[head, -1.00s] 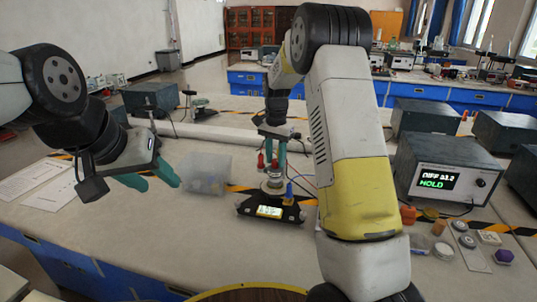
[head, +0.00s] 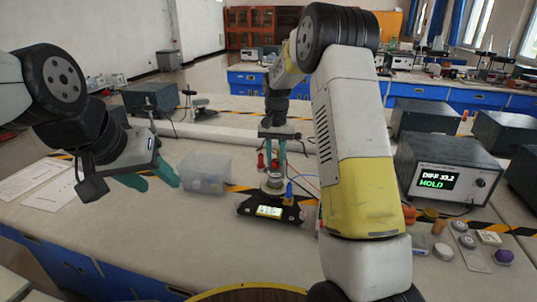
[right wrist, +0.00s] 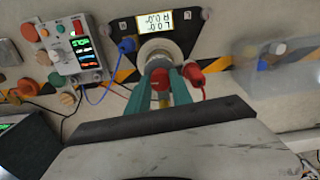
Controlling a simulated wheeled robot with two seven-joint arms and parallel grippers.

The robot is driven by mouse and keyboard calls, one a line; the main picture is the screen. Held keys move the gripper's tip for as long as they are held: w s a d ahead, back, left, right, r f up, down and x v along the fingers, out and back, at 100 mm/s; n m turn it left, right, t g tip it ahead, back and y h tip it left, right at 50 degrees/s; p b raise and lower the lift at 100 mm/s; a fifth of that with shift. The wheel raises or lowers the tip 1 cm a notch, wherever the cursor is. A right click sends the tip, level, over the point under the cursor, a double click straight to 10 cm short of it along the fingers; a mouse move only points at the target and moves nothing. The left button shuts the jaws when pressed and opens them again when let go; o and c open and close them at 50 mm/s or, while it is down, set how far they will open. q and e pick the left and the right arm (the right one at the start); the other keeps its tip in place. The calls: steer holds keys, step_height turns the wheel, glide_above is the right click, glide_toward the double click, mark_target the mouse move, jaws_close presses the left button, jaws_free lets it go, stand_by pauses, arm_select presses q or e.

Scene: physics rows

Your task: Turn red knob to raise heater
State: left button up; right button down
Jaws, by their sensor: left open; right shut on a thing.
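A black device with a lit display (head: 268,211) stands on the bench, with a metal cylinder (head: 274,183) on it. A red knob (right wrist: 160,78) sits just in front of the cylinder in the right wrist view. My right gripper (head: 275,158) points down, its teal fingers on either side of this knob and shut on it; the fingers partly hide it. A second red piece (right wrist: 193,74) with a red cable is beside the right finger, outside the grip. My left gripper (head: 153,179) is open and empty above the bench at left.
A clear box (head: 206,175) stands left of the device. A grey instrument (head: 445,175) reading DIFF and HOLD is at right, with small caps and weights (head: 467,241) before it. Blue and red cables run near the device. The front left bench is clear.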

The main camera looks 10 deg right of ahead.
steer(key=n, duration=0.5)
steer(key=shift+n, duration=0.3)
steer(key=n, duration=0.4)
steer(key=shift+d+n, duration=0.1)
steer(key=shift+n, duration=0.2)
steer(key=n, duration=0.4)
steer(key=shift+n, duration=2.5)
steer(key=c, duration=1.1)
jaws_free()
